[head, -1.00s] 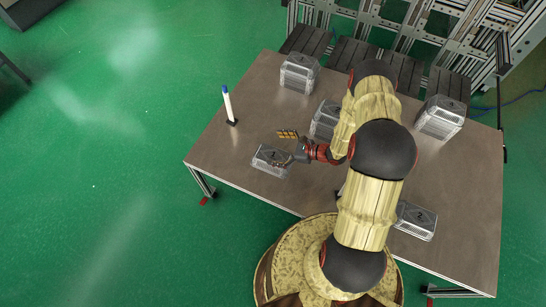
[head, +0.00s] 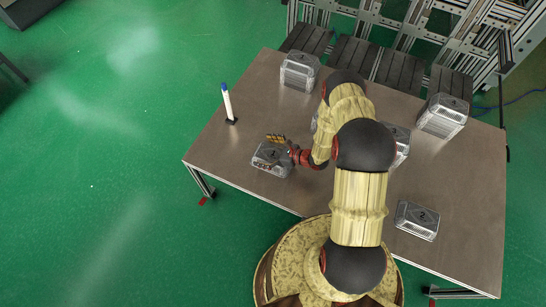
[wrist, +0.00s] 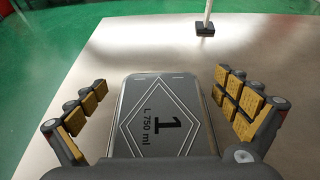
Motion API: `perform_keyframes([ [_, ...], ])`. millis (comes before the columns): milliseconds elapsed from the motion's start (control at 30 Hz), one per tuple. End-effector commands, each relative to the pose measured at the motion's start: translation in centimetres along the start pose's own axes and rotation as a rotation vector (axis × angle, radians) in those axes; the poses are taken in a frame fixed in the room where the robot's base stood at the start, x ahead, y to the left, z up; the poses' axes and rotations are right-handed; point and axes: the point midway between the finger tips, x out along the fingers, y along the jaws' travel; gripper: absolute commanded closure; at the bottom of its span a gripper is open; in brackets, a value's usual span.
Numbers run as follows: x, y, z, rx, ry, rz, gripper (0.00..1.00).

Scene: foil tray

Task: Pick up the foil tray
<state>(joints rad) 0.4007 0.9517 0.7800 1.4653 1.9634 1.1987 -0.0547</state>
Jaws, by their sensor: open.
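A silver foil tray with a dark lid marked 1 (head: 270,158) lies near the left front edge of the table. In the wrist view its lid (wrist: 158,122) fills the space between my fingers, with the text "L 750 ml". My gripper (wrist: 160,84) is open, with one yellow-padded finger on each side of the tray and a visible gap on both sides. In the head view my gripper (head: 277,141) is at the tray, its fingers partly hidden. The tray's near end is hidden by my gripper's body in the wrist view.
More foil trays stand on the table: one at the back left (head: 299,72), one at the right (head: 441,116), one at the front right (head: 416,220), and one partly behind my arm (head: 401,140). A white post with a blue tip (head: 228,104) stands behind the tray.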

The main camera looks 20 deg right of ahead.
Motion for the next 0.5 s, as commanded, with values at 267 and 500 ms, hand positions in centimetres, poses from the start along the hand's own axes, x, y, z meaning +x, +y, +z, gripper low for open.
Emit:
perform_keyframes([
  [267, -0.05, -0.03, 0.04, -0.001, 0.000, 0.000, 0.07],
  [500, -0.06, -0.03, 0.04, -0.001, 0.000, 0.000, 0.21],
])
